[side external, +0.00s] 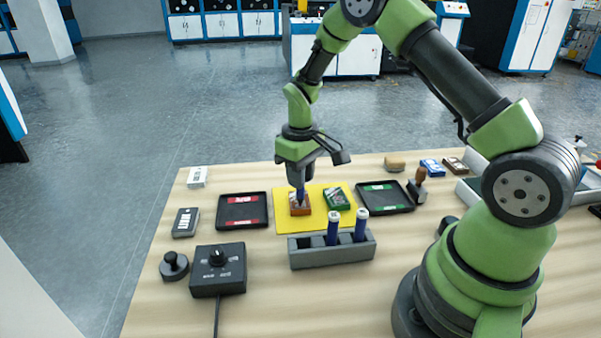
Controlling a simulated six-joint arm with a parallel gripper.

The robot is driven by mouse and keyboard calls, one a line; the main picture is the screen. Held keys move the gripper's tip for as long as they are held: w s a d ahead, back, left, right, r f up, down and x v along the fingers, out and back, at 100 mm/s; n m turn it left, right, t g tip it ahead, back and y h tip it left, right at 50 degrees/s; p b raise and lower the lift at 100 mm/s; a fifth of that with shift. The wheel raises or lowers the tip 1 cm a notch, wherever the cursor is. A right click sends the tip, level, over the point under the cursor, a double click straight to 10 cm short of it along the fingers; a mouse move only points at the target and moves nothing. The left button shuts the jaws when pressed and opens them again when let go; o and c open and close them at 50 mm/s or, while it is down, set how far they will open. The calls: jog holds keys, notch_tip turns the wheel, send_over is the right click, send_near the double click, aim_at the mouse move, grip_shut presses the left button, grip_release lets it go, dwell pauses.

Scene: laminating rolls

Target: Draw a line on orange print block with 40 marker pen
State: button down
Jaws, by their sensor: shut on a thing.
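My gripper (300,180) points straight down over the yellow mat and is shut on a blue marker pen (301,195). The pen's lower end is at the top of the orange print block (299,209); I cannot tell whether it touches. The orange block lies on the left part of the yellow mat (318,221). Any line on the block is too small to make out. The number on the held pen cannot be read.
A green block (337,199) lies to the right on the mat. A grey holder (332,256) in front holds two blue pens (361,224). Black trays with red labels (242,198) and green labels (385,187) flank the mat. A black control box (217,280) stands front left.

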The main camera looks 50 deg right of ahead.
jog(key=shift+w+d, duration=0.1)
jog(key=shift+w, duration=0.05)
jog(key=shift+w+d, duration=0.2)
jog(key=shift+d, duration=0.05)
dwell(0.3)
jog(key=shift+w+d, duration=0.25)
jog(key=shift+d, duration=0.05)
jog(key=shift+w+d, duration=0.15)
jog(key=shift+w+d, duration=0.15)
jog(key=shift+d, duration=0.05)
jog(key=shift+w, duration=0.1)
jog(key=shift+w+d, duration=0.2)
jog(key=shift+d, duration=0.05)
